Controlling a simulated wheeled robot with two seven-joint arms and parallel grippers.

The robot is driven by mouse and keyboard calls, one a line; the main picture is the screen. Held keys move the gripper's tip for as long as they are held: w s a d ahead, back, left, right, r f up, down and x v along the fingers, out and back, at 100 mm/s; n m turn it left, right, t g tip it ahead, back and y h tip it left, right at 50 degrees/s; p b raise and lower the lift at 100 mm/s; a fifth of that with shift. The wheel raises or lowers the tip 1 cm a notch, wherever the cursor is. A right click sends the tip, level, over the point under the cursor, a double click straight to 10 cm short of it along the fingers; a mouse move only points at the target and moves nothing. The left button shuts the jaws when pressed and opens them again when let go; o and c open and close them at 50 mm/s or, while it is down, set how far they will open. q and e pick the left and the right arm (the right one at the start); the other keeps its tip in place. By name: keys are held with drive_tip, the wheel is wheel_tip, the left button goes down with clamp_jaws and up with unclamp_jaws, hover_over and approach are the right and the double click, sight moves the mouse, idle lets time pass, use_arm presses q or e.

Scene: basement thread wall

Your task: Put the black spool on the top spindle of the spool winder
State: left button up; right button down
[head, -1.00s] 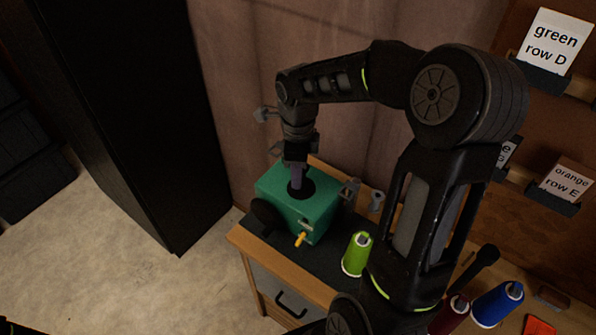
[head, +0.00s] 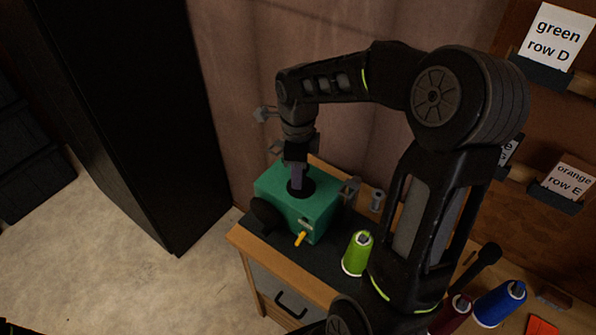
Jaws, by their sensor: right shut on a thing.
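The spool winder (head: 318,215) is a green box on the dark top of a small wooden cabinet. It has a black disc on its left side, a yellow handle at the front and a black round plate on top. My right gripper (head: 297,166) is directly above that plate, pointing down. It is shut on a dark, purplish-grey spool (head: 297,180), which I take for the black spool. The spool stands about upright, its lower end at the plate. The top spindle is hidden, and I cannot tell how far the spool sits on it. My left gripper is out of view.
A lime green spool (head: 357,253) stands on the cabinet right of the winder. A blue spool (head: 499,304) and a dark red spool (head: 452,314) are at the lower right. A tall black cabinet (head: 120,120) stands left. A labelled thread wall (head: 560,100) is at right.

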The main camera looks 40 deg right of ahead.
drive_tip(key=c, duration=1)
unclamp_jaws()
wheel_tip(320, 180, up, 8)
drive_tip(key=shift+f+b, duration=0.1)
drive_tip(key=shift+b, duration=0.4)
drive_tip(key=shift+f, duration=0.1)
